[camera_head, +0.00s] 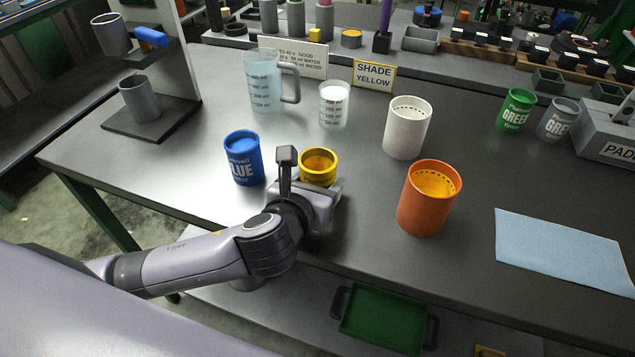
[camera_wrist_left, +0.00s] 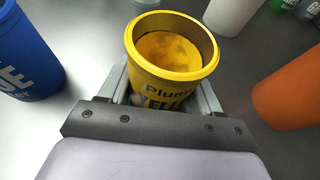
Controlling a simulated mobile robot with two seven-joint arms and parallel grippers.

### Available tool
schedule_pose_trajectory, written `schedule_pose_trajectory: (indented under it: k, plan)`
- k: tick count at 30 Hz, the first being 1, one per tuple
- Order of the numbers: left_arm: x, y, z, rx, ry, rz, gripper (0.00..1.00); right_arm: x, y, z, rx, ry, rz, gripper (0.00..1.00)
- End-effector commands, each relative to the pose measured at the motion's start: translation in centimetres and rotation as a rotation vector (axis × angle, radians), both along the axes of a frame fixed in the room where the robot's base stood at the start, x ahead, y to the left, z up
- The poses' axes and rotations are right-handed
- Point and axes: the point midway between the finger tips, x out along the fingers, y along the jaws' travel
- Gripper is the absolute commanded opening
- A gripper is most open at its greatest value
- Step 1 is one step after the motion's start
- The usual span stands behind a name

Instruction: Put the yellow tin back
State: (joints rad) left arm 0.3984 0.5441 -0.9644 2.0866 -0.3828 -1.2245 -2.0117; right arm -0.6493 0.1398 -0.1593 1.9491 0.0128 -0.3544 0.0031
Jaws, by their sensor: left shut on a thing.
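The yellow tin (camera_head: 319,163) is near the front of the grey table, between a blue tin and an orange cup. It looks open at the top, with yellow inside. It stands upright between the fingers of my left gripper (camera_head: 322,187), which is shut on it. In the left wrist view the yellow tin (camera_wrist_left: 171,60) sits between the two grey fingers (camera_wrist_left: 165,95). I cannot tell whether its base touches the table. My right gripper is in neither view.
The blue tin (camera_head: 243,158) stands left of the yellow tin, the orange cup (camera_head: 429,198) right. Behind are a jug (camera_head: 264,82), a beaker (camera_head: 334,106), a white cup (camera_head: 407,128) and a "SHADE YELLOW" sign (camera_head: 374,76). A blue cloth (camera_head: 560,250) lies at right.

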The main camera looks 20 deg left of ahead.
Motion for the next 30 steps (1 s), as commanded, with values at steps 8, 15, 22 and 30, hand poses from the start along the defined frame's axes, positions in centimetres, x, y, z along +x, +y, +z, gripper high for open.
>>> schedule_pose_trajectory:
  k: [8,15,22,30]
  plan:
    - [0.0,0.0,-0.1,-0.001,-0.001,-0.001,0.24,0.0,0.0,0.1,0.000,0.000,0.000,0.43]
    - [0.0,0.0,-0.1,-0.001,-0.001,-0.001,0.89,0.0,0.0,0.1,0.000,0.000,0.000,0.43]
    - [0.0,0.0,0.3,-0.001,-0.003,-0.001,0.89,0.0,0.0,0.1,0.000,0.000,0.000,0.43]
    - [-3.5,0.1,1.7,-0.002,0.000,-0.003,0.89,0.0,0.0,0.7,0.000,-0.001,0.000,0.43]
